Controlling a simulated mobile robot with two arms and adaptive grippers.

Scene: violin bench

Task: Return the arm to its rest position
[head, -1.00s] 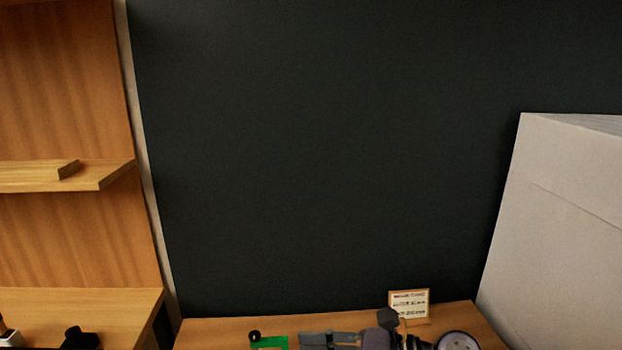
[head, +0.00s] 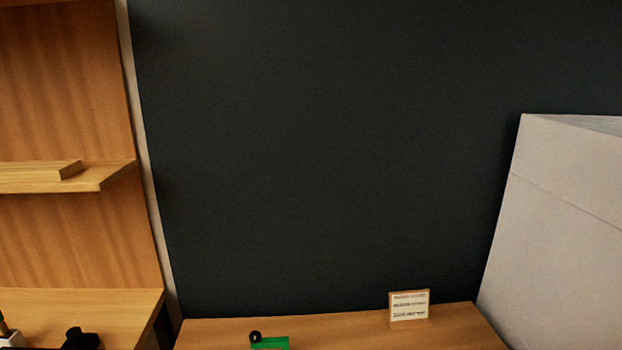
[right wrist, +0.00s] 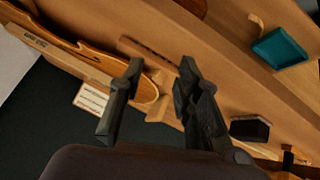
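My right gripper (right wrist: 161,65) shows in the right wrist view with its two dark fingers spread apart. Nothing is held between the fingertips. Beyond them lie a brown wooden bench top and the rounded end of an orange-brown wooden piece (right wrist: 147,92); whether the fingers are near it in height I cannot tell. In the head view neither of my arms nor grippers shows.
A small card (head: 409,305) stands at the bench's back edge and also shows in the wrist view (right wrist: 92,98). A green item (head: 270,343) lies left of it. The wrist view shows a teal tray (right wrist: 278,48) and dark block (right wrist: 250,128). A pale box (head: 570,210) stands right.

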